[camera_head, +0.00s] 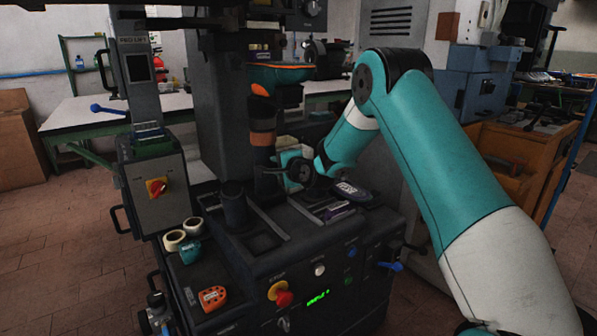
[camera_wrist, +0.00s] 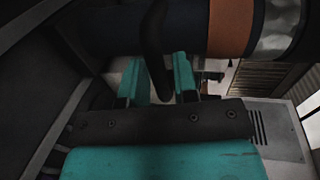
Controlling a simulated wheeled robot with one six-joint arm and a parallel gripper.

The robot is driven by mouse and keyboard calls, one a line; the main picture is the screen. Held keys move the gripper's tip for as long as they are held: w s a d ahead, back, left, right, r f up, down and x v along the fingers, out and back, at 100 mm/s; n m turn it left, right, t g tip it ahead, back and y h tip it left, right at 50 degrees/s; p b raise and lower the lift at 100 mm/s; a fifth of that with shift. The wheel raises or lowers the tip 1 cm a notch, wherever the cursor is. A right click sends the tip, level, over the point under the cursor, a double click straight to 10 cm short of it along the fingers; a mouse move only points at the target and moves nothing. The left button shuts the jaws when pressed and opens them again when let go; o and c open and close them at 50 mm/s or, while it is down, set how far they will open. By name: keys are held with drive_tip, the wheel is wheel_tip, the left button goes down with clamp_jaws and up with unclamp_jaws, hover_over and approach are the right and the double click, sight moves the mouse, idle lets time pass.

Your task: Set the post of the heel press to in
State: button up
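The heel press post (camera_head: 262,139) stands upright in the head view, dark with brown and orange bands, above the machine's top. In the wrist view the post (camera_wrist: 125,28) lies across the top of the picture with its brown band at the right. A black handle (camera_wrist: 155,45) sticks out from the post. My gripper (camera_wrist: 159,82) has its two teal fingers on either side of this handle, set apart by about its width. I cannot tell whether the fingers press on it. In the head view my gripper (camera_head: 283,172) is beside the post, its fingertips largely hidden.
The machine top carries tape rolls (camera_head: 174,240), an orange device (camera_head: 212,297) and a dark oval item (camera_head: 350,192). A red and yellow stop button (camera_head: 281,293) is on the front. A grey control box (camera_head: 158,190) stands at left. Open floor lies at far left.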

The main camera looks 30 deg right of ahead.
drive_tip(key=a+b+v, duration=0.1)
drive_tip(key=v, duration=1.3)
drive_tip(key=shift+d, duration=0.45)
